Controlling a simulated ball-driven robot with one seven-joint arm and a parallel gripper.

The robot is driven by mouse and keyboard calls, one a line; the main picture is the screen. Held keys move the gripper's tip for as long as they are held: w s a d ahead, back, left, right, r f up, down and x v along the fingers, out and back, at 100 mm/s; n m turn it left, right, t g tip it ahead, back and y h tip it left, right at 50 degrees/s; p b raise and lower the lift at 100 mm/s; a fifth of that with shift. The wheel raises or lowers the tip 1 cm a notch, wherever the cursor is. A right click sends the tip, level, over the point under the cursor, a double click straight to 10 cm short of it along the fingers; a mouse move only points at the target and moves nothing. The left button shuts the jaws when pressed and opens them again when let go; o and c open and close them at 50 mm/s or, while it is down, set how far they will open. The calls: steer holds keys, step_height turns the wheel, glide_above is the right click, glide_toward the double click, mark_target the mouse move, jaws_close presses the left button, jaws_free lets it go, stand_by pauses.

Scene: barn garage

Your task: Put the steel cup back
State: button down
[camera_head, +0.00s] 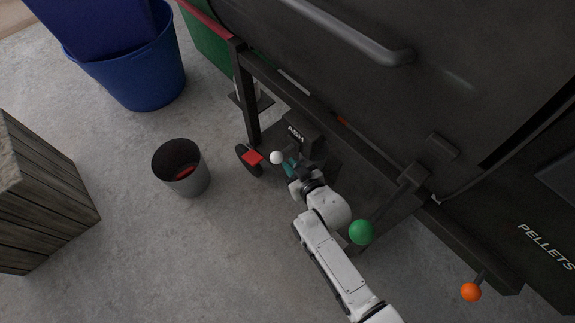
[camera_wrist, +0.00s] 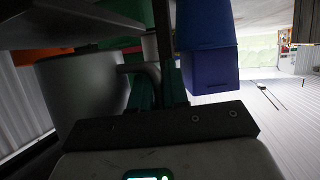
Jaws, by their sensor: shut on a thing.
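The steel cup (camera_wrist: 72,88) is a large grey cylinder close on the left of the wrist view. A curved handle (camera_wrist: 150,72) sticks out from its right side. My gripper (camera_wrist: 158,82) has two teal fingers closed about this handle, with the cup body beside them. In the head view my gripper (camera_head: 290,165) is low beside the dark grill, near the box marked ASH (camera_head: 297,133). I cannot make out the cup in my gripper in the head view.
A grey bucket (camera_head: 182,172) with something red inside stands on the concrete. A blue tub (camera_head: 142,75) is behind it and a wooden crate (camera_head: 40,200) at left. A small dark shelf (camera_head: 250,103) is beside the grill leg. Green (camera_head: 361,232) and orange (camera_head: 471,292) knobs stick out.

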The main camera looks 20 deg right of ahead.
steer(key=shift+w+d+f, duration=0.3)
steer(key=shift+d+f, duration=0.4)
steer(key=shift+d, duration=0.05)
steer(key=c, duration=1.1)
jaws_free()
steer(key=shift+o, duration=0.2)
